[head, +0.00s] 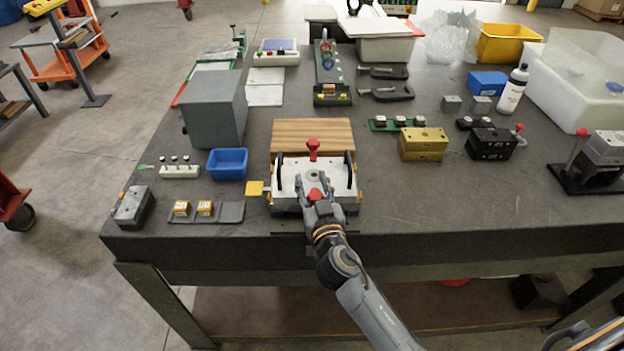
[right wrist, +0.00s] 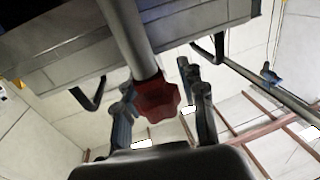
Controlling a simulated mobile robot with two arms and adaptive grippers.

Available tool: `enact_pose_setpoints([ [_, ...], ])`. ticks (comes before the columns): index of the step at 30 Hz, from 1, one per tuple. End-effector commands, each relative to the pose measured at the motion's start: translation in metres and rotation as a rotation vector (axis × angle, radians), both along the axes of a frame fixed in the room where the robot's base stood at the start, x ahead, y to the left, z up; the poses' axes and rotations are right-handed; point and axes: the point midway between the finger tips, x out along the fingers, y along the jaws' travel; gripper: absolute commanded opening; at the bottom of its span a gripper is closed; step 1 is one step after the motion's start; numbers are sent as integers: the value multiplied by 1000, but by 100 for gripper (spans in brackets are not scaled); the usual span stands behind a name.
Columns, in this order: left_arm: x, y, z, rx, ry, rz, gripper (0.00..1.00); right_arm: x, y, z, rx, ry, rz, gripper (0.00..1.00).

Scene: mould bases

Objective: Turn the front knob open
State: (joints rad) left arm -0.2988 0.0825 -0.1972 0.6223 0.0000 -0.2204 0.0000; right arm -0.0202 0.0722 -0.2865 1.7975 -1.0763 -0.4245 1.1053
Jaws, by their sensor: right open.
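The mould base (head: 292,177) has a white top plate and black side handles, and sits at the table's front edge. Its front red knob (head: 316,193) is at the near side, and a back red knob (head: 313,149) stands behind it. My right gripper (head: 317,203) reaches in from the front at the front knob. In the right wrist view, the front red knob (right wrist: 158,99) on its grey shaft shows between the open fingers of my right gripper (right wrist: 158,88). I cannot tell whether either finger touches it. My left gripper is not in view.
A wooden board (head: 325,131) lies behind the mould base. A blue bin (head: 228,163) and a grey box (head: 214,110) stand to the left. A yellow block (head: 423,145) and a black block (head: 490,144) stand to the right. The table's front right is clear.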

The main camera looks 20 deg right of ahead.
Motion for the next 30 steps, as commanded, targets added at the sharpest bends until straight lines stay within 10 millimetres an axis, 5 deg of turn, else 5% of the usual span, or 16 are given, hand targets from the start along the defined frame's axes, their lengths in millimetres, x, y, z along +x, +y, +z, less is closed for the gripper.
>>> enact_pose_setpoints([
  [9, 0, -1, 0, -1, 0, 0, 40, 2, 0, -1, -1, 1, 0, 41],
  [15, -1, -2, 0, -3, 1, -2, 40, 2, 0, -1, -1, 1, 0, 0],
  [30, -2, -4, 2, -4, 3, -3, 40, 2, 0, -1, -2, 3, 15, 0],
])
